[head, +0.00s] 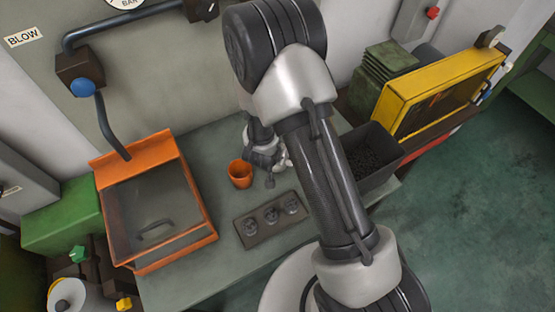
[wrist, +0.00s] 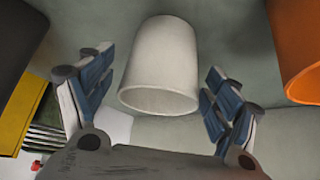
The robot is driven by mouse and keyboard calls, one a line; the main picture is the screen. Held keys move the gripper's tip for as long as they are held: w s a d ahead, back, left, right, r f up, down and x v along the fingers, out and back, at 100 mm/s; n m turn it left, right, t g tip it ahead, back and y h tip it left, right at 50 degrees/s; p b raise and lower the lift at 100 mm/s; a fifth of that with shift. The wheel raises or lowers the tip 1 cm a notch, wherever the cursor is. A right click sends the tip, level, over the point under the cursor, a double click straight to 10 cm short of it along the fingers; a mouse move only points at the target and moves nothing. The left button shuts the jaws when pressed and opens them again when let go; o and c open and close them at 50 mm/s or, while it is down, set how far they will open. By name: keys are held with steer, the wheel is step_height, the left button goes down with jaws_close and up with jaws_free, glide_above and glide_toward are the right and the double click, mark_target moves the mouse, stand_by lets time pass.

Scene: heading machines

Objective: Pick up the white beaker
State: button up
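The white beaker (wrist: 160,62) fills the middle of the wrist view, with its wide rim towards the bottom of the picture. My gripper (wrist: 158,78) is open, with one blue-padded finger on each side of the beaker. Gaps show between the pads and the beaker's wall, so neither finger appears to touch it. In the head view my gripper (head: 268,162) is low over the bench beside an orange cup (head: 240,175). My arm and gripper largely hide that spot, and I cannot make out the beaker clearly there.
The orange cup also shows close by in the wrist view (wrist: 303,52). A dark holder (head: 250,236) with three round pieces lies in front. An orange-framed box (head: 205,238) stands left. A dark bin (head: 386,180) and a yellow frame (head: 388,104) are right. Bare bench (head: 190,285) lies in front.

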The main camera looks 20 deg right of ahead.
steer(key=c, duration=1.1)
